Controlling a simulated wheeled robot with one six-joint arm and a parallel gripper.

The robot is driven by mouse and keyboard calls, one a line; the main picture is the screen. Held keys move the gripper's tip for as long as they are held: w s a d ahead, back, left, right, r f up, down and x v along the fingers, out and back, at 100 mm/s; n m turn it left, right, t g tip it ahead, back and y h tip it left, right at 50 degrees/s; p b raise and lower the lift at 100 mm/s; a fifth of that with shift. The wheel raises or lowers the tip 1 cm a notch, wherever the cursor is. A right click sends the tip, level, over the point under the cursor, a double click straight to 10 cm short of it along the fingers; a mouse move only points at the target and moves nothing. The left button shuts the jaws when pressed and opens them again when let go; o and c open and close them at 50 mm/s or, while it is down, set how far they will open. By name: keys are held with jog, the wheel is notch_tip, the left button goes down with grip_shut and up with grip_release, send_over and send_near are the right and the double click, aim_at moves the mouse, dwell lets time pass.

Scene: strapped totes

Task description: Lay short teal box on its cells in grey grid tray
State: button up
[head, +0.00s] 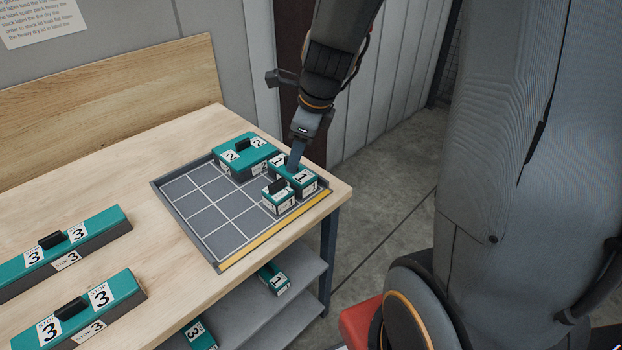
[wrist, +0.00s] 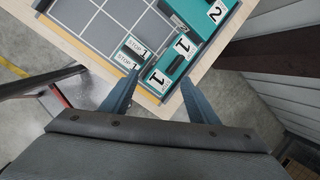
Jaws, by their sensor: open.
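The grey grid tray (head: 183,211) lies on the table with several bare cells at its left and front. A short teal box marked 1 (head: 304,179) lies along the tray's right side. It also shows in the wrist view (wrist: 158,82). My gripper (head: 293,160) is over this box, open, with its two fingers (wrist: 161,77) apart on either side of the box's near end in the wrist view. A finger partly hides the box's handle in the head view. I cannot tell whether the fingers touch it.
A smaller teal box marked 1 (head: 278,197) sits close beside it. A teal box marked 2 (head: 243,154) is at the tray's back. Two long boxes marked 3 (head: 70,244) lie at left. Other boxes (head: 273,279) are on the lower shelf.

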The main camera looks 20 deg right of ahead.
jog(key=s+n, duration=0.5)
jog(key=n, duration=0.7)
jog(key=s+f+n+g+h, duration=0.1)
jog(key=s+n, duration=0.5)
jog(key=n, duration=0.7)
jog(key=shift+s+a+f+g, duration=0.2)
jog(key=shift+s+a+g, duration=0.1)
jog(key=shift+a, duration=0.15)
